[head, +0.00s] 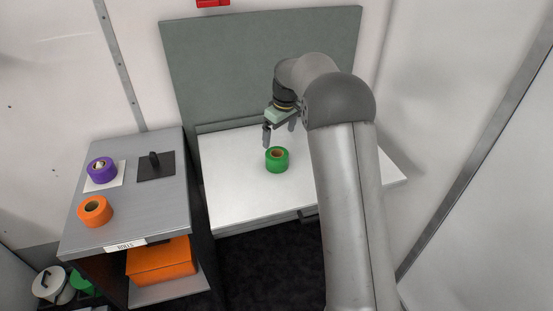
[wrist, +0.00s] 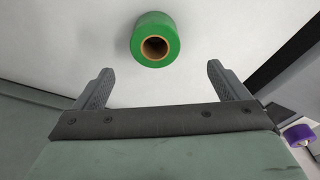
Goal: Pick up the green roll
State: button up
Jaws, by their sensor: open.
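The green roll (head: 277,160) stands on the white table top, with its brown core facing up. In the wrist view the green roll (wrist: 155,40) is at the top middle, beyond the fingertips and roughly between their lines. My gripper (head: 280,133) is just behind the roll in the head view, above the table. My gripper also shows in the wrist view (wrist: 160,85), its two fingers wide apart with nothing between them. The roll is apart from the fingers. My arm hides the right part of the table in the head view.
The white table (head: 235,185) is otherwise clear, with a grey-green panel (head: 235,75) behind it. On the left, a grey cabinet (head: 135,205) bears a purple roll (head: 101,170), an orange roll (head: 95,211) and a black plate with a post (head: 156,167). An orange box (head: 160,262) sits inside the cabinet.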

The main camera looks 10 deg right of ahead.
aim_at(277, 149)
jog(key=f, duration=0.5)
jog(key=w+f+p, duration=0.1)
jog(key=f, duration=0.1)
jog(key=shift+a+f, duration=0.25)
jog(key=shift+f, duration=0.1)
jog(key=shift+w+f+p, duration=0.2)
jog(key=shift+f+p, duration=0.1)
jog(key=shift+f, duration=0.55)
jog(key=shift+w+f+p, duration=0.2)
jog(key=shift+f+p, duration=0.15)
jog(key=shift+f, duration=0.45)
jog(key=shift+w+f+p, duration=0.2)
jog(key=shift+f+p, duration=0.1)
jog(key=shift+f, duration=0.55)
jog(key=c, duration=1.1)
